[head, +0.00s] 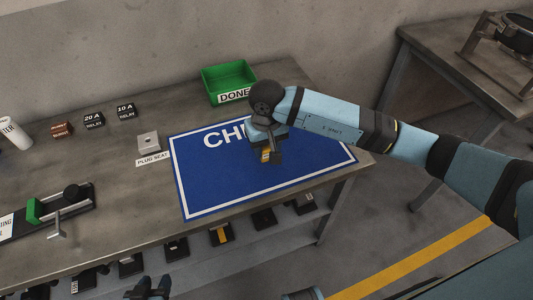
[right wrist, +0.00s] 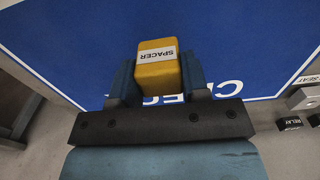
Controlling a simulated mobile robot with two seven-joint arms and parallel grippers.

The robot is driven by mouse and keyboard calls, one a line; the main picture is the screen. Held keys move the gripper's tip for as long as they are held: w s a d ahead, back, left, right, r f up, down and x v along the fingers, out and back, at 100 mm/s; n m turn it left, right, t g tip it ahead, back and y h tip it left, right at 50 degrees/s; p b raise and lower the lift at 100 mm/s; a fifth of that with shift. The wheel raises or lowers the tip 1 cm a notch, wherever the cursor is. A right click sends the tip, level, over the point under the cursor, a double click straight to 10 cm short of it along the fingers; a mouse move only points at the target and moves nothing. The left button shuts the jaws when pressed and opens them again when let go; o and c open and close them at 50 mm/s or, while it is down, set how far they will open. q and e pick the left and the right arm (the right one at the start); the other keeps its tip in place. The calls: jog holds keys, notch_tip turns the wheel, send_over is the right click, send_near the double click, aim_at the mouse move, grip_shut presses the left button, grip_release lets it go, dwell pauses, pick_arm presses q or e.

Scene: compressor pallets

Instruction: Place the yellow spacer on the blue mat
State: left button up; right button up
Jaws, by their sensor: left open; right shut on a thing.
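The yellow spacer (right wrist: 158,75), a block with a white SPACER label, is between the two fingers of my right gripper (right wrist: 156,80), which is shut on it. In the head view, my right gripper (head: 266,156) is over the middle of the blue mat (head: 210,185), and a small part of the spacer (head: 265,154) shows. I cannot tell whether the spacer touches the mat. The mat has a white border and white lettering, partly hidden by my right arm. My left gripper (head: 150,288) is open at the bottom edge of the head view, away from the mat.
A green DONE bin (head: 228,78) stands behind the mat. A grey plug seat (head: 148,142) is left of it, with labelled relays (head: 94,120) further left. A fixture with a green block (head: 45,209) is at the left. Several dark parts sit on a lower shelf.

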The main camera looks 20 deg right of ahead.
aim_at(267, 155)
notch_tip(267, 155, down, 4)
jog(key=shift+r, duration=0.25)
jog(key=shift+f+b, duration=0.2)
jog(key=shift+b, duration=0.1)
jog(key=o, duration=0.9)
jog(key=shift+o, duration=0.2)
jog(key=shift+r, duration=0.15)
